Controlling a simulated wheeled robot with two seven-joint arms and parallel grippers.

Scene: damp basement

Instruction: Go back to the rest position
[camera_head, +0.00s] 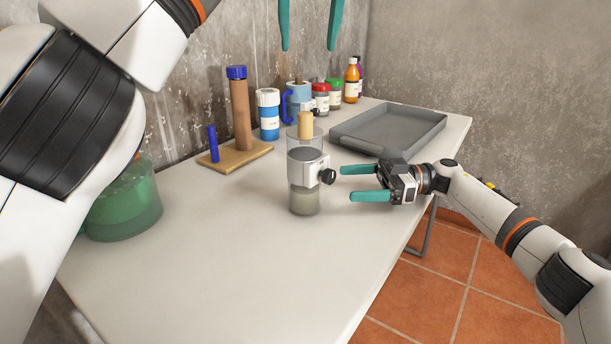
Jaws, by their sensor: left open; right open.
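My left gripper (309,46) is at the top of the head view, high over the back of the table. Its two teal fingers point down, spread apart with nothing between them; its body is out of frame. My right gripper (342,183) is low over the table's right side, its teal fingers pointing left. It is open and empty. Its fingertips are just right of a clear cylinder (304,200) with a grey-white collar, a black knob and a cork-coloured top. The cylinder stands upright, apart from the fingers as far as I can see.
The white table (240,260) is clear in front. A wooden stand (236,158) holds a brown tube with a blue cap. Several bottles line the wall, including an orange one (351,82). A grey tray (340,140) lies back right. A green container (125,205) is at left.

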